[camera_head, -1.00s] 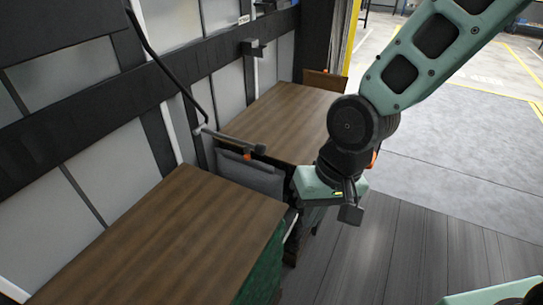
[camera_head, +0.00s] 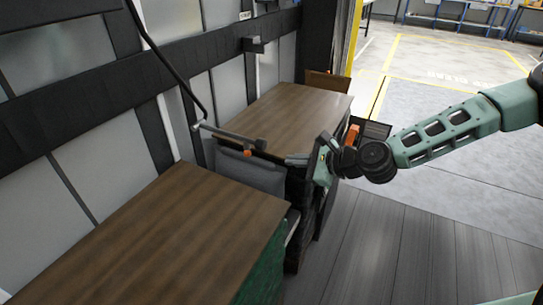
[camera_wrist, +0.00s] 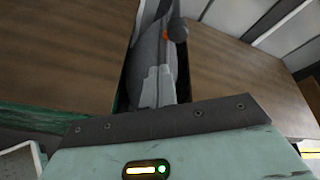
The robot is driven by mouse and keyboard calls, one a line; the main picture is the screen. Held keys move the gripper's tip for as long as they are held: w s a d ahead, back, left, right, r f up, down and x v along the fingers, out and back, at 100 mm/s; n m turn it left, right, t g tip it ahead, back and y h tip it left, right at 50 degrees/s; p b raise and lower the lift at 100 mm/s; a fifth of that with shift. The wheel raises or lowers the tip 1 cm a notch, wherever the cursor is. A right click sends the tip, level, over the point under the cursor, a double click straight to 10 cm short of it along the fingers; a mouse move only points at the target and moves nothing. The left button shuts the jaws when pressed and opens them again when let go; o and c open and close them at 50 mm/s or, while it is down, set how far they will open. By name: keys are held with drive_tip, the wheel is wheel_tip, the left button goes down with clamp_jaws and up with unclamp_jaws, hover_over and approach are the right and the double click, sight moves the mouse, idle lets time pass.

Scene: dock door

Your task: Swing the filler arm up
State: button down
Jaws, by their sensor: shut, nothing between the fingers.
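What I take to be the filler arm (camera_head: 228,135) is a thin grey bar with a thicker dark end and an orange mark (camera_head: 247,153) below it. It lies nearly level over the gap between two wooden-topped blocks, above a grey panel (camera_head: 250,175). In the wrist view the orange mark (camera_wrist: 165,35) and a dark round end (camera_wrist: 179,29) show beyond my fingertips. My gripper (camera_head: 290,160) is shut and empty, pointing left toward the bar's end, apparently just short of it. Its pale fingers also show in the wrist view (camera_wrist: 158,75). Contact with the bar cannot be told.
A wooden-topped block (camera_head: 170,220) stands in front and another (camera_head: 290,112) behind, either side of the gap. A black hose (camera_head: 175,70) hangs along the panelled wall at left. The grey plank floor (camera_head: 385,250) at right is open.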

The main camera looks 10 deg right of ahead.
sight(271, 161)
drive_tip(key=shift+w+d+r+m+t, duration=0.15)
drive_tip(key=shift+w+d+m+t, duration=0.35)
drive_tip(key=shift+w+d+m, duration=0.35)
drive_tip(key=shift+a, duration=0.15)
drive_tip(key=x, duration=1)
